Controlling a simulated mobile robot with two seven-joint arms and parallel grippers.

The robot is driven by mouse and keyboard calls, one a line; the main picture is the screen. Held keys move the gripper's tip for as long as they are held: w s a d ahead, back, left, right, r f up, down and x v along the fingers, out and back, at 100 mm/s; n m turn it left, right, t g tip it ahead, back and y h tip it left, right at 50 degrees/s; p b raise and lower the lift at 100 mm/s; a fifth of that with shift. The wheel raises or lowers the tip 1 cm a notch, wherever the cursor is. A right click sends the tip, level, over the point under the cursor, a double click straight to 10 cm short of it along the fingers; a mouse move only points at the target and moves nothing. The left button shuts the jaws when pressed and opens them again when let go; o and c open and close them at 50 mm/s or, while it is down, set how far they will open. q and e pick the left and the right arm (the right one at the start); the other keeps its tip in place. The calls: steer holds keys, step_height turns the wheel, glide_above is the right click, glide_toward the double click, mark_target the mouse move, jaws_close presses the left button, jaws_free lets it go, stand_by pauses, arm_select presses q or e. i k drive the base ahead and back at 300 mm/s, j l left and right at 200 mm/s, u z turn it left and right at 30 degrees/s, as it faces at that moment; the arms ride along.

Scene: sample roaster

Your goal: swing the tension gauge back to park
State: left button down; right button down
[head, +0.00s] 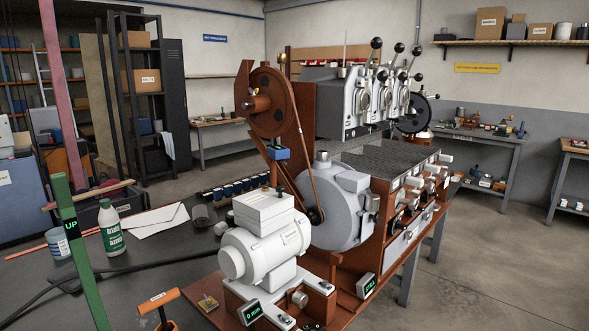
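A small blue block on a dark arm (279,153) sits at the left run of the brown belt (306,160); it looks like the tension gauge, though no label on it is readable. Whether it touches the belt cannot be told. The belt runs from the red-brown upper pulley (271,101) down to a small dark pulley (316,215) beside the grey motor (263,245). A small display (250,312) at the motor's base reads "0 mm", and another (366,286) reads "STILL". Neither of my grippers is in view.
A green post (80,252) with an "UP" display stands front left, near an orange T-handle (159,301). A green-and-white bottle (111,228), a white can (58,243) and a white sheet (152,220) are on the dark bench. The roaster (350,95) stands behind the motor.

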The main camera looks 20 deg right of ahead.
mark_target(278, 153)
steer(key=i+l, duration=0.2)
steer(key=l, duration=0.15)
steer(key=i+l+u, duration=0.1)
steer(key=l, duration=0.3)
steer(key=i+l, duration=0.4)
steer(key=l, duration=0.35)
steer(key=u, duration=0.05)
